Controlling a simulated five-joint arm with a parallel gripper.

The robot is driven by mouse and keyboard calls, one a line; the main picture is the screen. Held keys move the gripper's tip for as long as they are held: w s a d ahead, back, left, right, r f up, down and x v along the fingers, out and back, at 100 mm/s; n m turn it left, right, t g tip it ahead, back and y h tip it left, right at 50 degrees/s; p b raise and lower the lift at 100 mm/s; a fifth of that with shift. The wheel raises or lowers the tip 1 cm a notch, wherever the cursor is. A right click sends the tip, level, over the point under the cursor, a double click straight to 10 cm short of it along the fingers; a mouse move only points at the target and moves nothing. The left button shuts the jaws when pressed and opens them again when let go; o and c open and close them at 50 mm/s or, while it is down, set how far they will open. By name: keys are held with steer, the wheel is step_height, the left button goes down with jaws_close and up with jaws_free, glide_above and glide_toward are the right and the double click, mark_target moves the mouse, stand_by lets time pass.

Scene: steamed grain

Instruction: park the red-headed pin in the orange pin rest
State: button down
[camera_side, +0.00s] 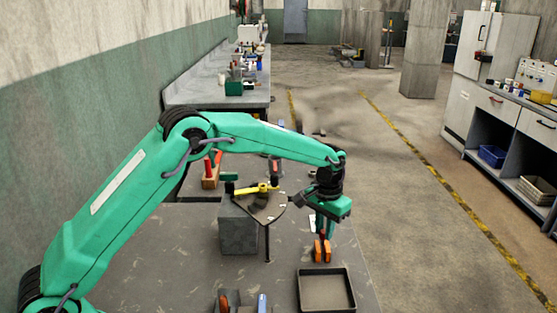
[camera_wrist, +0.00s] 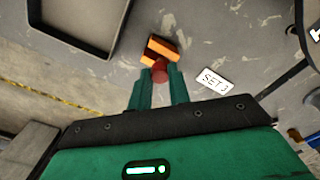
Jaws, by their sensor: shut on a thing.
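The orange pin rest (camera_side: 322,252) stands on the grey bench, just below my gripper (camera_side: 323,231) in the side view. In the wrist view the orange rest (camera_wrist: 162,47) shows as two orange parts with a dark gap between them, just beyond my fingertips. My gripper (camera_wrist: 159,75) is shut on the red-headed pin (camera_wrist: 159,70), whose round red head shows between the green fingers. The pin's shaft is hidden below the head. I cannot tell whether the pin is inside the rest's gap or just above it.
A dark shallow tray (camera_side: 326,291) lies in front of the rest. A "SET 3" label (camera_wrist: 212,79) lies beside the rest.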

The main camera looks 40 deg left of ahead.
mark_target(324, 231)
steer(key=shift+f, duration=1)
stand_by(1.0)
steer(key=c, duration=1.2)
jaws_free()
steer(key=shift+c, duration=0.2)
steer(key=shift+r, duration=3.95)
